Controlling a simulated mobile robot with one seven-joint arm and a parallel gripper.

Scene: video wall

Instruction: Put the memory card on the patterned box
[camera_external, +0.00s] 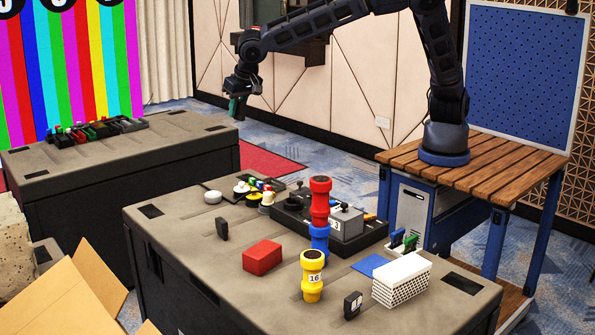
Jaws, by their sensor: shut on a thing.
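My gripper (239,96) hangs from the arm at the upper middle, high above the gap between the two dark cases. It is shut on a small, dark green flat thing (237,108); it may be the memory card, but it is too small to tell. The patterned box (402,280) is a white block with a black pattern on its side. It sits at the right of the near case, well below and to the right of my gripper. Its white top looks bare.
The near case (190,240) holds a red block (262,257), a yellow cylinder (312,276), a red-and-blue stack (319,205), a grey-black device (335,222), small black pieces (352,305) and a blue flat square (370,265). A far case (110,165) stands left. A cardboard box (70,295) is front left.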

